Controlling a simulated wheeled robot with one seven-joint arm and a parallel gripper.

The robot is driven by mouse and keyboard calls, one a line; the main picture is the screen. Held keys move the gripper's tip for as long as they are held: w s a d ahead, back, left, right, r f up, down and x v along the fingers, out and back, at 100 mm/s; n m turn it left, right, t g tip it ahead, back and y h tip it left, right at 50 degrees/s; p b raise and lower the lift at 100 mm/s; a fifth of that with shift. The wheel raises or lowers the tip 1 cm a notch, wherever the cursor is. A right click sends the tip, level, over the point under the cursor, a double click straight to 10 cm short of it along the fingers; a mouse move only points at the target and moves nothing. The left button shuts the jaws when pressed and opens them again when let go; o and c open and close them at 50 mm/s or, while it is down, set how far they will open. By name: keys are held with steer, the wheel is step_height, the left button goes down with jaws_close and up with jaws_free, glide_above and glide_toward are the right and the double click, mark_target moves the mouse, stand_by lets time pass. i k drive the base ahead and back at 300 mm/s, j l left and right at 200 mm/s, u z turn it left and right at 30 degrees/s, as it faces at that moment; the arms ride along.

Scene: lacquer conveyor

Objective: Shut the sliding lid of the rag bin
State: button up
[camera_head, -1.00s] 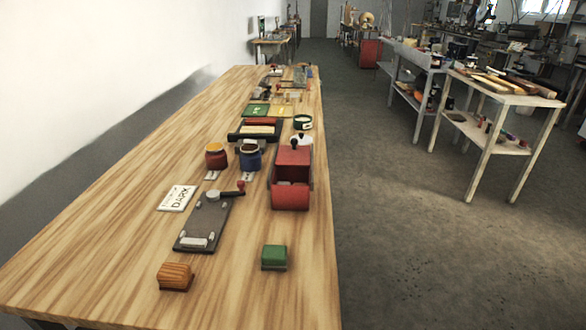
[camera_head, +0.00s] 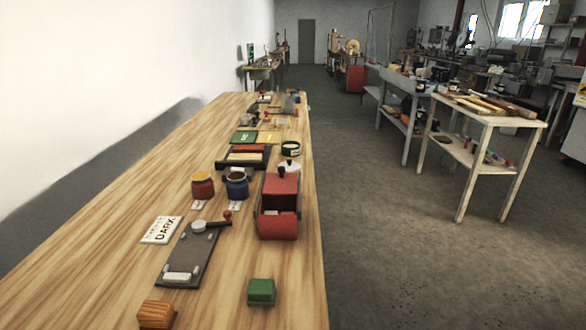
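A red box with a rounded front, which looks like the rag bin (camera_head: 278,228), stands near the right edge of the long wooden table. Its flat red top panel (camera_head: 281,184), which looks like the sliding lid, covers the far part. A dark gap shows between this panel and the rounded front, so the lid looks partly open. I cannot see any rag inside. My gripper is not in view.
On the wooden table (camera_head: 120,270), a dark grey plate (camera_head: 191,257) with a red-knobbed lever lies left of the bin. A green block (camera_head: 262,291) and an orange block (camera_head: 157,314) are nearer. Red (camera_head: 203,187) and blue (camera_head: 237,187) jars stand left.

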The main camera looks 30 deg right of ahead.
mark_target(281, 183)
steer(key=i+l+z, duration=0.1)
steer(key=z, duration=1.3)
steer(key=i+z, duration=0.1)
steer(key=i, duration=2.2)
steer(key=i+l+u, duration=0.1)
steer(key=i, duration=0.5)
steer(key=i+l, duration=0.1)
steer(key=i, duration=0.45)
steer(key=i+u, duration=0.15)
steer(key=u, duration=2.05)
